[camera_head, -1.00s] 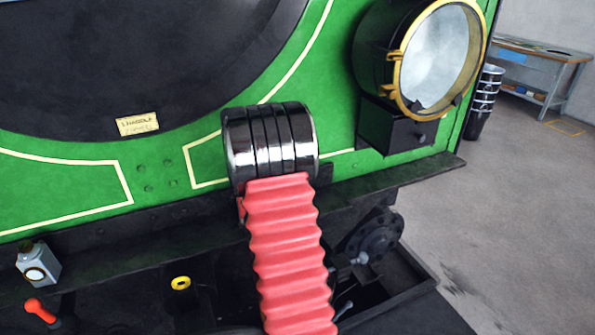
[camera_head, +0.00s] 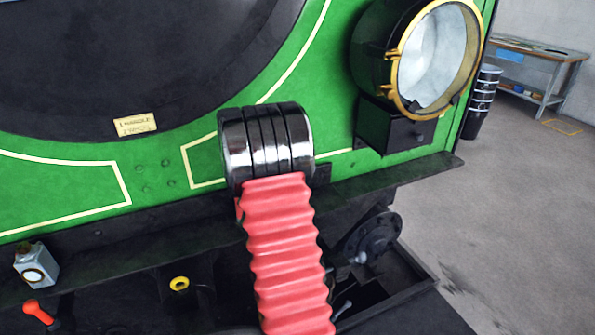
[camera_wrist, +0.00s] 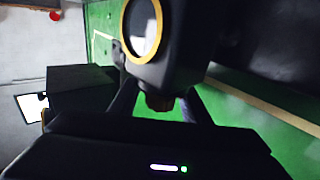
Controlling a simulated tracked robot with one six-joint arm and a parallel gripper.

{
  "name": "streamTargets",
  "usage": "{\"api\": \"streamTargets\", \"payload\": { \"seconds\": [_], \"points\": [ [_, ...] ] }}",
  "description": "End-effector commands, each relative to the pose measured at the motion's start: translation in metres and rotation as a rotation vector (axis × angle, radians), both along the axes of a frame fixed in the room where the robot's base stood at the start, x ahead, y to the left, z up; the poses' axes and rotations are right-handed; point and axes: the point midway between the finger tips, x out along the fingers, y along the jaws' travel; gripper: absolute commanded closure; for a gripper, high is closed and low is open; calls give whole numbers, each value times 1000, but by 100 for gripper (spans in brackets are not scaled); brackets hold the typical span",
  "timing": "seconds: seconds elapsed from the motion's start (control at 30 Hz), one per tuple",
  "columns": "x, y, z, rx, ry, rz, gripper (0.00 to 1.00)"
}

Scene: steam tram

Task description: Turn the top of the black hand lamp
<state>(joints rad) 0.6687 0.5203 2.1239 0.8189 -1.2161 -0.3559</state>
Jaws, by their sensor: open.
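The black hand lamp (camera_wrist: 172,58) fills the upper middle of the wrist view, upside down there, with a gold-ringed pale lens (camera_wrist: 143,28) on its left side. My gripper (camera_wrist: 157,106) is open, with dark fingers either side of this top. I cannot tell whether either finger touches it. In the head view the gripper and this lamp are not visible; my red arm sleeve and chrome arm joint cover the middle.
A green tram front carries a large brass-rimmed headlamp (camera_head: 437,58) at the upper right. A grey hand lamp (camera_head: 36,266), a red-handled object (camera_head: 38,311) and a yellow ring (camera_head: 179,284) lie along the lower left. A workbench (camera_head: 535,68) and bare floor are at right.

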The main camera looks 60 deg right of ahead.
Motion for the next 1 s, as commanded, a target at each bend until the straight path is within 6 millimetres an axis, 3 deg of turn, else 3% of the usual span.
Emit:
{"api": "streamTargets", "payload": {
  "seconds": [0.17, 0.37, 1.0],
  "points": [
    [0, 3, 0, 0, 0, 1, 57],
    [-2, 21, 0, 1, 0, 3, 57],
    [-15, 124, 1, 0, 1, 2, 57]
  ]
}}
